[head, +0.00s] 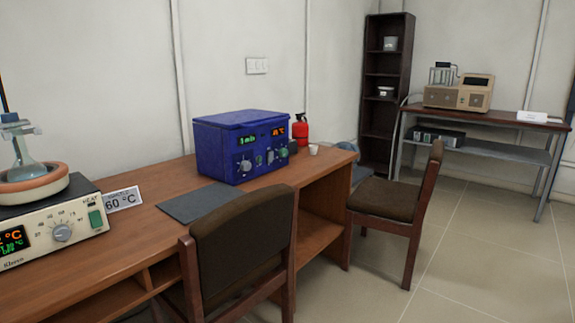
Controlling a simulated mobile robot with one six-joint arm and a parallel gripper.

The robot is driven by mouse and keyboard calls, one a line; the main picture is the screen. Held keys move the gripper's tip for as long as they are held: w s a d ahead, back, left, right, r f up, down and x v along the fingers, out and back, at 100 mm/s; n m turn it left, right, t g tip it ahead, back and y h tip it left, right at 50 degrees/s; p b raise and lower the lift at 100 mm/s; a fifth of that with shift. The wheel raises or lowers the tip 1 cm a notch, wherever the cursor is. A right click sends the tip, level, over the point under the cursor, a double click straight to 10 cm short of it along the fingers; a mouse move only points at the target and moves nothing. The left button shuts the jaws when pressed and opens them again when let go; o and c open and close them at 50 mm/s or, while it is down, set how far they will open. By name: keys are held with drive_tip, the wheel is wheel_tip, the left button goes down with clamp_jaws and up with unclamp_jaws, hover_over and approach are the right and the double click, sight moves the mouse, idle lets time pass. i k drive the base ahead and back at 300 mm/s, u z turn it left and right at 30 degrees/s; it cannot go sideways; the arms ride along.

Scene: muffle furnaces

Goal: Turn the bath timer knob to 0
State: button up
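A blue box-shaped device (240,123) stands on the wooden desk, with its lid closed. Its front has a green display (248,140) on the left, reading something like "1mh", and a red display (278,131) on the right, ending in °C. Below the green display is a pale round knob (244,166). Another knob (283,153) is under the red display, with small parts between them. Which knob is the timer, and where the pointers stand, is too small to tell. My gripper is not in view.
A hotplate (62,248) with a flask (22,165) stands at the left on the desk (150,225). A dark mat (200,201) lies before the blue device. Two chairs, one near (243,240) and one farther (390,199), stand along the desk. Open floor (490,250) lies at right.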

sight(246, 167)
drive_tip(key=u, duration=0.5)
drive_tip(key=k, duration=0.15)
drive_tip(key=z, duration=1.3)
drive_tip(key=k, duration=1.35)
drive_tip(key=u, duration=0.85)
drive_tip(key=i, duration=0.35)
drive_tip(key=u, duration=0.7)
drive_tip(key=i, duration=1.3)
drive_tip(key=z, duration=0.1)
